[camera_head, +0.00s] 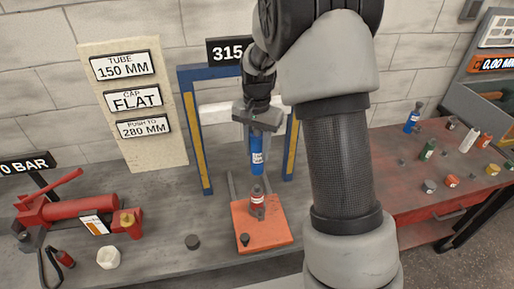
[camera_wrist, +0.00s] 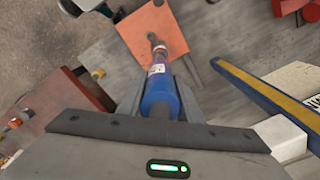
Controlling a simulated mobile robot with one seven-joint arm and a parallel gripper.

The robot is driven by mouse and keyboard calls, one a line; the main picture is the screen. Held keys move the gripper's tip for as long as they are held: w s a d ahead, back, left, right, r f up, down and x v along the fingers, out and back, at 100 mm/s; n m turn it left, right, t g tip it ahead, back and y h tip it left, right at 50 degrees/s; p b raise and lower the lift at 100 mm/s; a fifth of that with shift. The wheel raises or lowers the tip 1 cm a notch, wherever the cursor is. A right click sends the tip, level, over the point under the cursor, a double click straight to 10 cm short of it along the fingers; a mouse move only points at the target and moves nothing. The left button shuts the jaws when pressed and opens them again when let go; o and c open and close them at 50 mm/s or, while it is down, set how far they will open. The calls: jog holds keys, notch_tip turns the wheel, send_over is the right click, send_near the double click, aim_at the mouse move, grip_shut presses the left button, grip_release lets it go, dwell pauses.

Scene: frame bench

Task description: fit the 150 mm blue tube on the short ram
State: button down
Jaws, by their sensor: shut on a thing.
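My gripper (camera_head: 257,128) is shut on the blue tube (camera_head: 257,157), which hangs upright with a label on its side. In the head view a small gap shows between the tube's lower end and the ram's top. In the wrist view the blue tube (camera_wrist: 158,92) sits between the fingers, with the red ram (camera_wrist: 158,55) just beyond its end; whether they touch cannot be told there.
A blue and yellow press frame (camera_head: 195,135) stands around and behind the tube. A sign board (camera_head: 134,150) reads tube 150 MM, cap flat, push to 280 MM. A red hand pump (camera_head: 75,215) is at left. A red bench (camera_head: 440,165) at right holds several small parts.

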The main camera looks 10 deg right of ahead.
aim_at(257, 134)
jog(key=shift+f+b, duration=1.95)
jog(key=shift+f, duration=0.9)
jog(key=shift+f+b, duration=1.25)
jog(key=shift+f, duration=0.7)
jog(key=c, duration=1.2)
grip_release()
notch_tip(257, 134, up, 16)
jog(key=shift+r+p, duration=0.1)
jog(key=shift+p, duration=0.3)
jog(key=shift+r, duration=0.6)
